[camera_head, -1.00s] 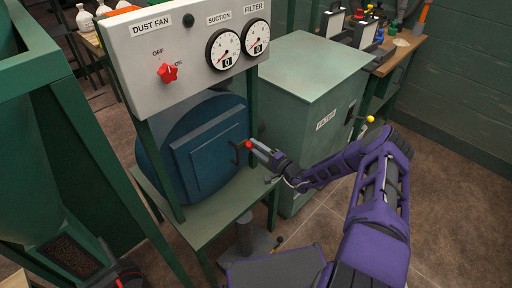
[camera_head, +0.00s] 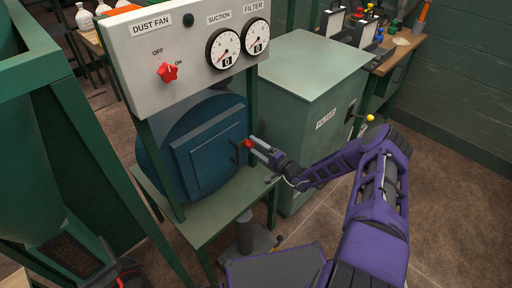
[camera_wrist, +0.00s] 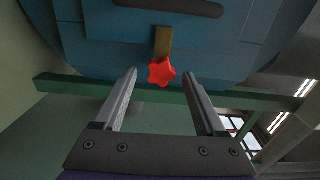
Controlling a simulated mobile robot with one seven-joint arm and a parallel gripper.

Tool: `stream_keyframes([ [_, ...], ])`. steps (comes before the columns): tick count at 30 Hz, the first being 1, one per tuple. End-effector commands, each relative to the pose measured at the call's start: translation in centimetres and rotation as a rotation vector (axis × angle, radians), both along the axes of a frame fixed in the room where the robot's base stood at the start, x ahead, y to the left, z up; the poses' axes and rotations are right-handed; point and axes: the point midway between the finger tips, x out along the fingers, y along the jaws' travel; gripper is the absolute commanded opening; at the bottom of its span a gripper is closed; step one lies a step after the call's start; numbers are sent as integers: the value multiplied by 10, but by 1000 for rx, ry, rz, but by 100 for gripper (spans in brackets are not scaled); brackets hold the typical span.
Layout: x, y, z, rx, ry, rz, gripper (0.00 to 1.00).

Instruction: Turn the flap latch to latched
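The flap latch shows in the wrist view as a red star-shaped knob (camera_wrist: 161,71) on a short brass bar (camera_wrist: 163,40). The bar points down the picture from the blue flap (camera_wrist: 110,30). In the head view the red knob (camera_head: 248,144) sits at the right edge of the round blue housing (camera_head: 205,150). My gripper (camera_wrist: 160,77) is open, one finger on each side of the knob and apart from it. In the head view my gripper (camera_head: 256,146) reaches in from the right. The fingertips are level with or just short of the knob; I cannot tell exactly.
A dark handle (camera_wrist: 180,8) crosses the flap above the latch. A green frame post (camera_head: 256,110) stands close to my gripper. The green filter cabinet (camera_head: 305,85) is behind it. The control panel (camera_head: 190,50) with a red switch hangs above the housing.

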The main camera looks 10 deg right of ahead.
Motion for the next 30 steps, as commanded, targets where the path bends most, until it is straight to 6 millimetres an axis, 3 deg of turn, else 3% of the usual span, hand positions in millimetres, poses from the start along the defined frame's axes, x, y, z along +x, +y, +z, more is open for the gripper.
stream_keyframes([
  [7,-2,-1,0,1,1,0,73],
  [11,-12,-10,1,2,1,-3,73],
  [30,-129,-87,0,0,0,-2,73],
])
